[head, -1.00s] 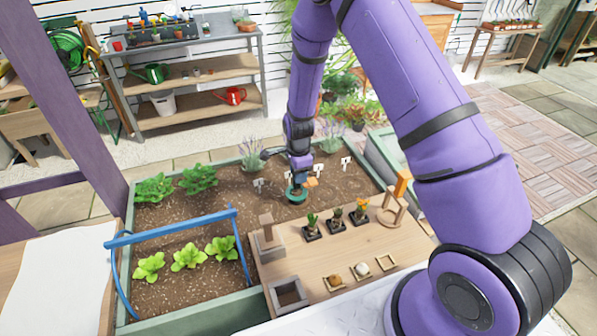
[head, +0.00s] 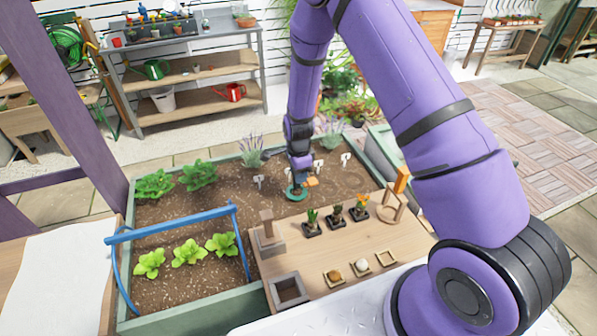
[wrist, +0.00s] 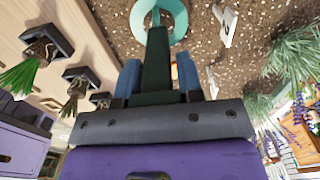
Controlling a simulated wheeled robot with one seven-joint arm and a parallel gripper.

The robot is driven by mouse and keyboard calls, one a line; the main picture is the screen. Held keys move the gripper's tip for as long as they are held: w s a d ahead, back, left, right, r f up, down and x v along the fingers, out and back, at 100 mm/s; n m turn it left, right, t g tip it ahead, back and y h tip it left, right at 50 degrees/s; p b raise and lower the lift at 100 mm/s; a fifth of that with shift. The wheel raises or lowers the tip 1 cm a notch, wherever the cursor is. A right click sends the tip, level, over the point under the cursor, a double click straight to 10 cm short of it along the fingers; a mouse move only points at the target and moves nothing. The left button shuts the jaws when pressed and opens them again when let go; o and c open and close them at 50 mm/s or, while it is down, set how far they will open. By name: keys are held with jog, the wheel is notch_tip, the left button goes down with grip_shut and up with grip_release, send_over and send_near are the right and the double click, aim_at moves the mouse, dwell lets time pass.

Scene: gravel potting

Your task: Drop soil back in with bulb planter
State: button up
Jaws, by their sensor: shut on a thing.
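My gripper (head: 300,170) is shut on the bulb planter, which has a dark handle and a teal ring (head: 296,193). It is over the brown soil (head: 200,215) of the raised bed, close to the surface near the white plant markers (head: 318,168). In the wrist view, the planter's dark handle (wrist: 156,65) stands between the two blue fingers, with the teal ring (wrist: 182,18) beyond it over the soil. I cannot tell whether the ring touches the soil or whether soil is inside it. An orange part shows beside the gripper.
A wooden board (head: 310,255) in front holds potted sprouts (head: 336,217), small square trays (head: 334,276) and a wooden stand (head: 393,205). A blue hoop rail (head: 170,225) crosses the bed's left, over leafy seedlings (head: 187,252). Lavender (head: 252,150) grows at the back.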

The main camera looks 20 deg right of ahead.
jog(key=shift+f, duration=0.6)
jog(key=o, duration=1)
jog(key=shift+c, duration=0.2)
notch_tip(320, 180, up, 11)
jog(key=s+d+r+n+t+y, duration=0.15)
jog(key=s+r+n, duration=0.35)
jog(key=r, duration=0.8)
jog(key=s+d+r+n+t+h, duration=0.15)
jog(key=s+r+n, duration=0.35)
jog(key=r, duration=0.8)
jog(key=s+d+r+n+t, duration=0.1)
jog(key=s+r+n, duration=0.3)
jog(key=s, duration=0.7)
jog(key=s+d+r+n+t, duration=0.1)
jog(key=s+r+n, duration=0.3)
jog(key=s, duration=0.8)
notch_tip(320, 180, up, 3)
jog(key=shift+s+d+f, duration=0.15)
jog(key=shift+s+d, duration=0.1)
jog(key=shift+d, duration=0.35)
